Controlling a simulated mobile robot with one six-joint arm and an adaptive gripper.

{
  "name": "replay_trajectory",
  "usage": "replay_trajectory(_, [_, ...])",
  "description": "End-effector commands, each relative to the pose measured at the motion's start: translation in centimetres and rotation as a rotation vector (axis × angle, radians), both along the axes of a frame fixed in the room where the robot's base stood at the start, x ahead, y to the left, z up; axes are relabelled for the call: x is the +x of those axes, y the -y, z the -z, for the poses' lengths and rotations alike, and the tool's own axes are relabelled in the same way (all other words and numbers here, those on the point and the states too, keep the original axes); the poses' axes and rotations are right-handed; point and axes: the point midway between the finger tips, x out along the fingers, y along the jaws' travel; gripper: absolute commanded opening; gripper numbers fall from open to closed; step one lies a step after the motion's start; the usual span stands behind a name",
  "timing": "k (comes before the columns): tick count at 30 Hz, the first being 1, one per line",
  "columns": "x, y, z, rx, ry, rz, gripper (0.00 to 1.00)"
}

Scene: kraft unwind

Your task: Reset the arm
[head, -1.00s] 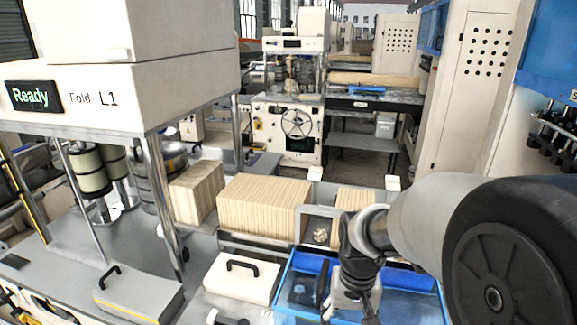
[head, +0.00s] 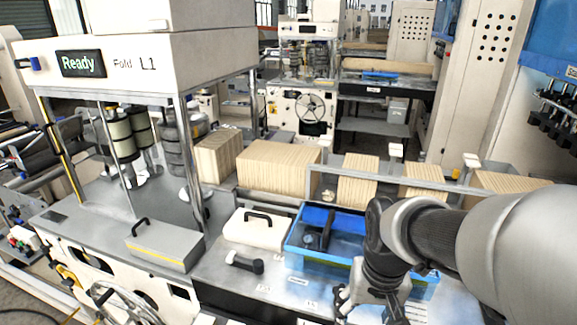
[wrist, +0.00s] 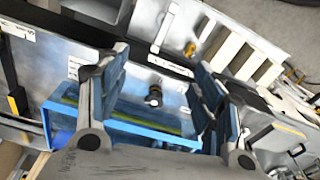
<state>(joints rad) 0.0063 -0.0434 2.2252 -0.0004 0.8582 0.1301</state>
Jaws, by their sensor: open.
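My gripper (head: 372,298) is at the end of my arm at the lower right of the head view, in front of and over the right part of the blue tray (head: 294,262). In the wrist view my gripper (wrist: 165,75) has its two fingers wide apart with nothing between them. The blue tray's edge (wrist: 120,125) shows below and behind the fingers there. My forearm hides the tray's right part in the head view.
A black-handled tool (head: 245,262) lies left of the tray, by a white box with a handle (head: 258,230). A grey handled box (head: 165,250) is farther left. Stacks of kraft paper (head: 280,168) stand behind. The Fold L1 machine (head: 150,70) reads Ready.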

Motion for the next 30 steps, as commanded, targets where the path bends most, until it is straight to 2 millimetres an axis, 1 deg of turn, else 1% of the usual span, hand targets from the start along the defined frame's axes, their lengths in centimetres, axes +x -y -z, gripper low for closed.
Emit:
replay_trajectory(5, [-3.0,0.0,-0.3,-0.005,0.081,-0.032,0.61])
replay_trajectory(7, [-4.7,-0.1,-0.2,-0.008,0.122,-0.05,0.61])
replay_trajectory(12, [-9.1,-0.1,1.0,-0.02,0.223,-0.093,0.61])
replay_trajectory(15, [-10.9,-0.1,1.7,-0.027,0.266,-0.112,0.61])
replay_trajectory(18, [-12.0,-0.1,2.2,-0.032,0.294,-0.124,0.61])
replay_trajectory(21, [-12.5,-0.1,2.3,-0.034,0.306,-0.131,0.61])
replay_trajectory(30, [-12.6,-0.1,2.2,-0.034,0.306,-0.132,0.61])
